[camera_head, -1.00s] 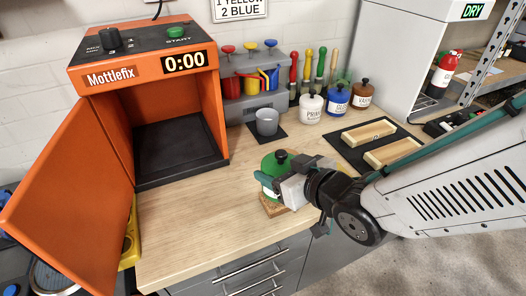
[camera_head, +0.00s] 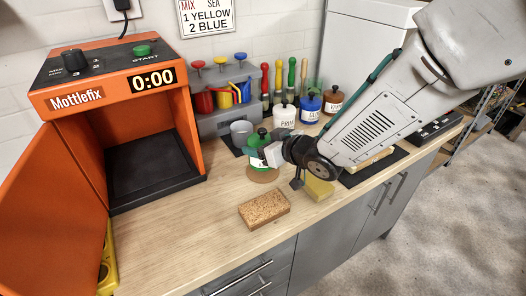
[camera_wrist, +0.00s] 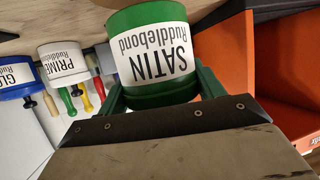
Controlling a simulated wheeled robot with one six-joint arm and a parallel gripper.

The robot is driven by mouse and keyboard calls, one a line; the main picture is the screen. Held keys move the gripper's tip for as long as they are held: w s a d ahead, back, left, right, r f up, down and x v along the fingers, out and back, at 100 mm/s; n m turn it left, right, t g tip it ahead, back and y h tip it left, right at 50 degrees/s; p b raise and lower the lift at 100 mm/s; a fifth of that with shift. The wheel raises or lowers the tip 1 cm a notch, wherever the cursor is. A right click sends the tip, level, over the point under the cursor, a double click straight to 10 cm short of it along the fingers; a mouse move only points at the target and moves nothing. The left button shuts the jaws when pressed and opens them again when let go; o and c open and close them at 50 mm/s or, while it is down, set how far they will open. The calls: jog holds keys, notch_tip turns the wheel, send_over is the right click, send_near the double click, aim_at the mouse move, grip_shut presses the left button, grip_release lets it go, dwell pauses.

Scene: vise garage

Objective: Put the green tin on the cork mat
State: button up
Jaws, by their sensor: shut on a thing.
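The green tin (camera_head: 259,139) has a dark knob on its lid and a white label reading SATIN. My gripper (camera_head: 263,153) is shut on it and holds it upright. The tin (camera_wrist: 155,55) fills the upper middle of the wrist view between the green fingers. The round tan cork mat (camera_head: 262,177) lies on the bench directly under the tin, its front edge showing. I cannot tell whether the tin's base touches the mat.
A speckled cork block (camera_head: 264,209) lies in front, a yellow block (camera_head: 319,189) to the right. A grey cup (camera_head: 240,133) stands close behind the tin. Primer (camera_head: 284,116) and blue (camera_head: 310,108) tins stand behind. The orange mixer (camera_head: 60,130) is open at left.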

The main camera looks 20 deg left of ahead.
jog(key=shift+f, duration=1.2)
jog(key=shift+f, duration=0.1)
jog(key=o, duration=1.4)
jog(key=shift+o, duration=0.2)
